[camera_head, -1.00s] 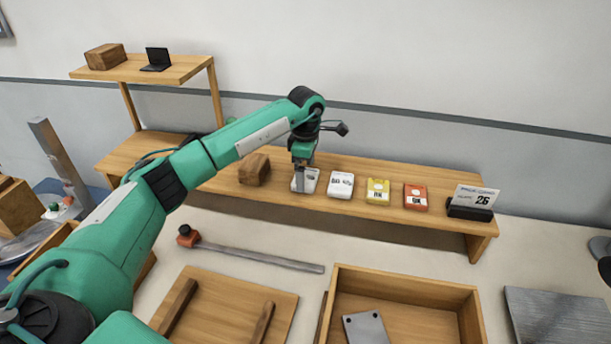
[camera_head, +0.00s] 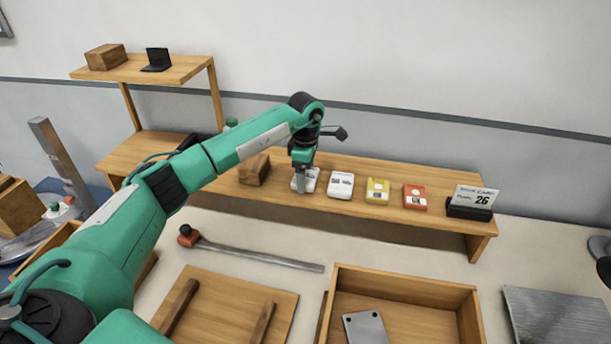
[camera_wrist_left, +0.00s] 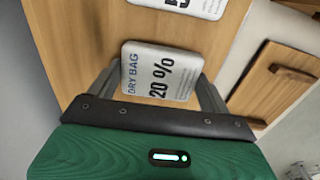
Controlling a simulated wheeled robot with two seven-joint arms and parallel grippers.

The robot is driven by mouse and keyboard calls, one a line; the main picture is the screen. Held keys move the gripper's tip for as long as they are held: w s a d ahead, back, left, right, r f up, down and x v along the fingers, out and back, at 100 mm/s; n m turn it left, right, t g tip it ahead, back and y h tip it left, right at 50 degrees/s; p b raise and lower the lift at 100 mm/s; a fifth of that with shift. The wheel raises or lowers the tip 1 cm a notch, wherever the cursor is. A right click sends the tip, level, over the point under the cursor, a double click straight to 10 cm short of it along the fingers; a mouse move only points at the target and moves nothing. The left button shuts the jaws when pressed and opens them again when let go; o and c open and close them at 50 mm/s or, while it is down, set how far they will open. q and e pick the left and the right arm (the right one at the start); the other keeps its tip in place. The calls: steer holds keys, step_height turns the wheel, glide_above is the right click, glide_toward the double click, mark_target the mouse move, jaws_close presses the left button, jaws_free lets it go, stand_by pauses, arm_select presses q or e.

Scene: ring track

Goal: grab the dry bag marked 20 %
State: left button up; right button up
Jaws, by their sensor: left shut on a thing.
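The dry bag marked 20 % (camera_wrist_left: 162,72) is a small white pouch. In the left wrist view its label reads "DRY BAG 20 %", and it lies between the two fingers of my left gripper (camera_wrist_left: 155,88). In the head view the bag (camera_head: 311,180) is on the wooden shelf, partly hidden by my left gripper (camera_head: 302,185), which points down and is shut on it. Another white bag (camera_head: 341,185) lies just right of it; part of its label shows in the left wrist view (camera_wrist_left: 185,5). My right gripper is not in view.
Right along the shelf (camera_head: 440,225) are a yellow bag (camera_head: 377,191), a red bag (camera_head: 415,197) and a card in a black holder (camera_head: 470,203). A brown wooden block (camera_head: 254,169) stands left of my gripper. An open wooden box (camera_head: 400,290) is in front.

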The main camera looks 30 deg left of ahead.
arm_select(q)
step_height(320, 180, up, 20)
steer(key=b, duration=0.3)
steer(key=shift+f, duration=0.2)
